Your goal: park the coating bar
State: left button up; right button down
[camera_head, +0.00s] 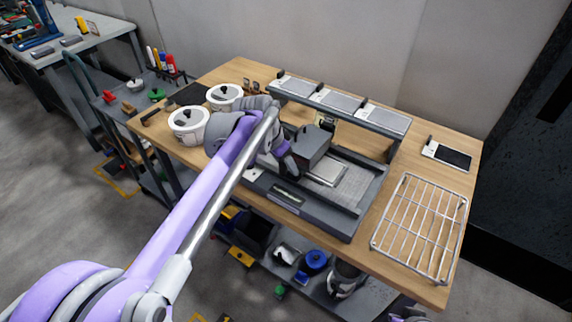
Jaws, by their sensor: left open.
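A dark grey flat-bed machine (345,222) with a raised frame stands on the wooden table. A dark grey block (313,147) sits across its bed, with a silver plate (326,173) just right of it. I cannot tell for sure which of these parts is the coating bar. My left arm reaches in from the lower left, and its open gripper (288,163) is over the left part of the bed, close to the block's left side. The fingertips are partly hidden, so I cannot see whether they touch the block. My right gripper is out of view.
Two white lidded pots (188,124) stand left of the machine. A wire rack (420,228) lies at the table's right end, with a small dark-screened device (447,156) behind it. Three silver panels lie on the machine's upper shelf (345,115). A tool cart (110,95) stands at left.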

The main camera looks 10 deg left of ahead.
pick_arm(q)
jog(key=shift+w+d+f, duration=0.1)
jog(key=shift+w+f, duration=0.05)
jog(key=shift+f, duration=0.3)
jog(key=shift+c, duration=0.2)
grip_shut()
dwell(1.0)
